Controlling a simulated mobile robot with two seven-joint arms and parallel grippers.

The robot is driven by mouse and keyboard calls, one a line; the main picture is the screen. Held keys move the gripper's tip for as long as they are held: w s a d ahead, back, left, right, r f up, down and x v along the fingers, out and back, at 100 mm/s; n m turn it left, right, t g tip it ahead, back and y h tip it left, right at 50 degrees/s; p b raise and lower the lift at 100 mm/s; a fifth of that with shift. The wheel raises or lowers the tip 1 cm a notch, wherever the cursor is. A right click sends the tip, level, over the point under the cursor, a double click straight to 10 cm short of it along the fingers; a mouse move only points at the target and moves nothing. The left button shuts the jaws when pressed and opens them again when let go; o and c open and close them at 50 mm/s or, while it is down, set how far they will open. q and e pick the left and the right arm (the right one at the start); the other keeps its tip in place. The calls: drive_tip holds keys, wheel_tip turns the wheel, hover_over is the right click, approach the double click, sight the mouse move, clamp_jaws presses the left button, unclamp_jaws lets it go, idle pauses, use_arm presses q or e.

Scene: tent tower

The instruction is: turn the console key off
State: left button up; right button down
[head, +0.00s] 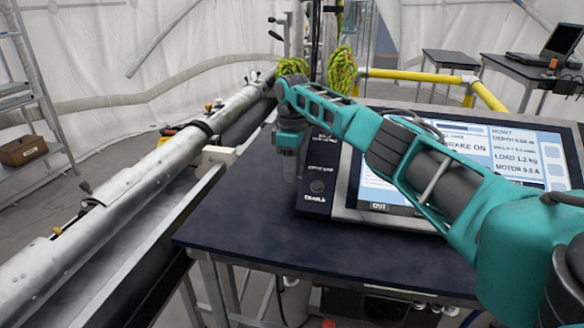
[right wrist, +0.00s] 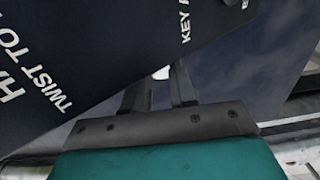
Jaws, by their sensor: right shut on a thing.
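The console (head: 316,200) stands on the dark table, with a dark control panel on the left of its lit screen. My right gripper (head: 290,168) reaches down at the left edge of this panel. In the right wrist view its two fingers (right wrist: 160,92) are close together beside the lettering "KEY". A small pale bit of the console key (right wrist: 161,73) shows between the fingertips; they are shut on it. The rest of the key is hidden by the fingers and the panel, so its turn angle cannot be told. My left gripper is out of view.
The dark table (head: 240,225) has bare room in front of the console. A long metal tube (head: 140,180) runs along its left. Yellow rails (head: 410,75) and a laptop (head: 550,48) are behind. Green-yellow rope (head: 341,72) hangs behind my right arm.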

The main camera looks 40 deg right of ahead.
drive_tip(key=shift+w+d+r+y, duration=0.2)
drive_tip(key=shift+w+r+y, duration=0.05)
drive_tip(key=shift+r+y, duration=0.05)
drive_tip(key=shift+f+g, duration=0.15)
drive_tip(key=shift+g, duration=0.15)
drive_tip(key=c, duration=1.3)
unclamp_jaws()
drive_tip(key=o, duration=0.4)
drive_tip(key=shift+s+a+f, duration=0.1)
drive_tip(key=shift+s+f, duration=0.05)
